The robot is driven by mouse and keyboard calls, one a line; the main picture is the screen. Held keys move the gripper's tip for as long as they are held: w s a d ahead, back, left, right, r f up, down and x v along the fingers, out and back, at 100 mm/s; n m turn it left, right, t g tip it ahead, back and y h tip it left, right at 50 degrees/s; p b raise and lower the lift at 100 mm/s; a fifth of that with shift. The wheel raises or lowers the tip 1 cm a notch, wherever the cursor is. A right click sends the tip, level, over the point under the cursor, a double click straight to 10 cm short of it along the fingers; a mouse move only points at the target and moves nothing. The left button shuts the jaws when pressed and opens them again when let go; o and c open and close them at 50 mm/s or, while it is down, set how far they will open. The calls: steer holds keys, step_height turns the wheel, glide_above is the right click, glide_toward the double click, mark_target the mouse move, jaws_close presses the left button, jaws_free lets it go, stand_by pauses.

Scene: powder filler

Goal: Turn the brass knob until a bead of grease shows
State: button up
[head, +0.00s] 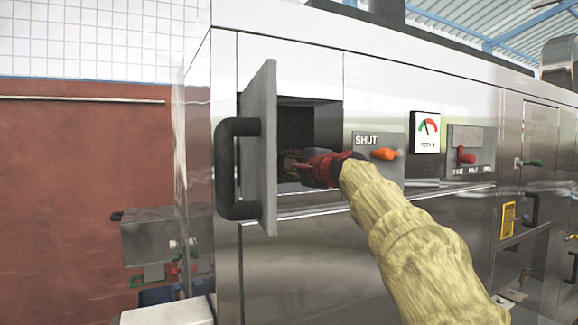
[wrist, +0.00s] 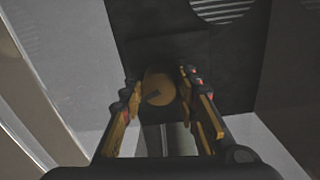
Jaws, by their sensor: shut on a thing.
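The brass knob (wrist: 157,98) shows in the wrist view as a round, dull gold disc with a dark mark on its face. It sits between the two fingers of my gripper (wrist: 160,84), which is shut on it. In the head view my gripper (head: 296,166) reaches into the open, dark compartment (head: 318,121) of the steel machine. The knob cannot be made out in the head view. The inside of the compartment is too dim to show fine detail around the knob.
The grey compartment door (head: 263,150) stands open to the left of my arm, with a thick black handle (head: 229,170). To the right are an orange knob (head: 384,153) by a SHUT label, a dial gauge (head: 426,131) and a red lever (head: 466,155).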

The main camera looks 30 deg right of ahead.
steer(key=shift+f, duration=0.15)
steer(key=o, duration=1)
steer(key=shift+o, duration=0.9)
steer(key=shift+s, duration=0.1)
steer(key=s, duration=1.1)
steer(key=shift+s+r, duration=0.25)
steer(key=shift+s, duration=0.15)
